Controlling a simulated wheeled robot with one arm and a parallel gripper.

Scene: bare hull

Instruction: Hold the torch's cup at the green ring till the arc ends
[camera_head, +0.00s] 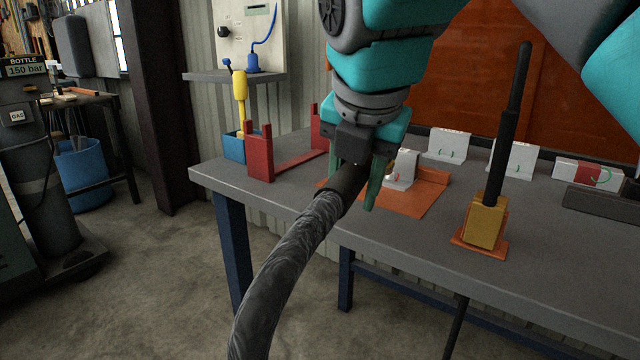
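My gripper (358,172) is above the grey bench, with its teal fingers on either side of a dark torch handle (346,186). It looks shut on the torch. A thick grey hose (290,266) runs from the handle down toward the front. The torch's cup is hidden behind the handle and fingers. A white block (404,167) with a reddish mark stands on an orange plate (424,197), just beyond and right of the gripper. I see no green ring there; the gripper may cover it. I cannot tell whether the cup touches anything, and no arc shows.
A red cradle (260,152) is at the bench's left end. A yellow block with a black rod (486,222) stands right of the gripper. White blocks (447,146) and a red-and-white block (588,172) with green marks line the back. An orange screen (480,75) stands behind.

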